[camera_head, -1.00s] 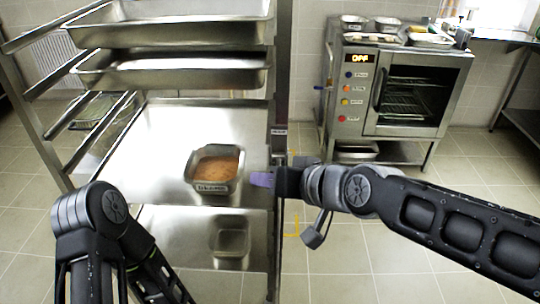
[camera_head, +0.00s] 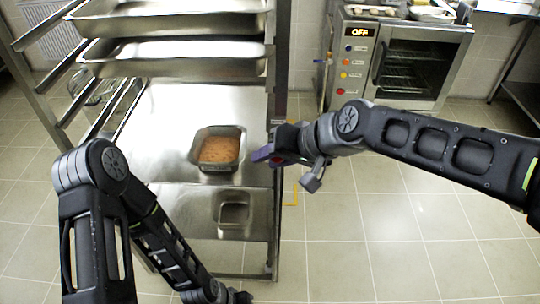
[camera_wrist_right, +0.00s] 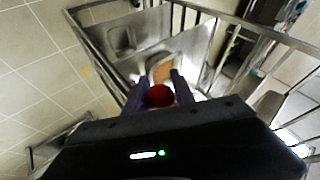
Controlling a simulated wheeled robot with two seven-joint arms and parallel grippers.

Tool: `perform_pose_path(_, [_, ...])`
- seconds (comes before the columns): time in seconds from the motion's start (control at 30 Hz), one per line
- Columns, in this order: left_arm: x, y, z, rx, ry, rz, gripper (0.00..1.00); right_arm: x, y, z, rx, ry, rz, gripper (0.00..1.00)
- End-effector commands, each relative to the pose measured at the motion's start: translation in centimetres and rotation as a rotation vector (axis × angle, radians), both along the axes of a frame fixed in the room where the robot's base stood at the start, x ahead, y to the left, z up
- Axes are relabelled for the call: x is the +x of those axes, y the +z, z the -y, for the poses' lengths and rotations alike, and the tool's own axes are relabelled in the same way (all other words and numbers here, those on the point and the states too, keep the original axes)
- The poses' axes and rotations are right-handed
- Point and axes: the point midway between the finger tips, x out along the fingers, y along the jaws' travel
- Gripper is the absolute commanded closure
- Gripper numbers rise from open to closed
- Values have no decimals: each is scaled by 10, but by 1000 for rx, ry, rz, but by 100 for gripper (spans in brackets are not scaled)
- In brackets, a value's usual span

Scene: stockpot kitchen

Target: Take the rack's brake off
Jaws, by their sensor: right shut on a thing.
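The rack (camera_head: 273,200) is a metal frame with shelves and trays at the left and centre of the head view. A red round knob (camera_wrist_right: 160,96), seemingly the brake's, sits between my right gripper's purple fingers in the right wrist view. My right gripper (camera_head: 264,154) is shut on it beside the rack's right upright; a trace of red shows there in the head view. The fingers hide part of the knob. My left arm hangs low in front of the rack. Its gripper (camera_head: 240,297) is only partly visible at the bottom edge.
A pan of orange-brown food (camera_head: 218,150) stands on the rack's middle shelf, with an empty small pan (camera_head: 233,211) below. Steel trays (camera_head: 170,60) fill the upper rails. An oven (camera_head: 400,65) reading OFF stands behind right. The tiled floor (camera_head: 390,240) at right is clear.

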Motion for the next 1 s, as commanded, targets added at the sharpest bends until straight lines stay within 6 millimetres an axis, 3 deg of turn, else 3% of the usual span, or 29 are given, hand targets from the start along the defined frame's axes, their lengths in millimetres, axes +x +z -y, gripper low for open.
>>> perform_pose_path(0.03, [0,0,0,0,0,0,100,1,1,0,2,-3,1,100])
perform_pose_path(0.07, [0,0,0,0,0,0,100,1,1,0,2,-3,1,68])
perform_pose_path(0.3, [0,0,0,0,0,0,100,0,1,0,2,-2,2,48])
perform_pose_path(0.67, [0,-1,0,0,0,0,100,-1,4,3,2,-2,3,48])
perform_pose_path(1.0, [0,-6,0,0,0,1,100,-21,40,31,3,-4,7,48])
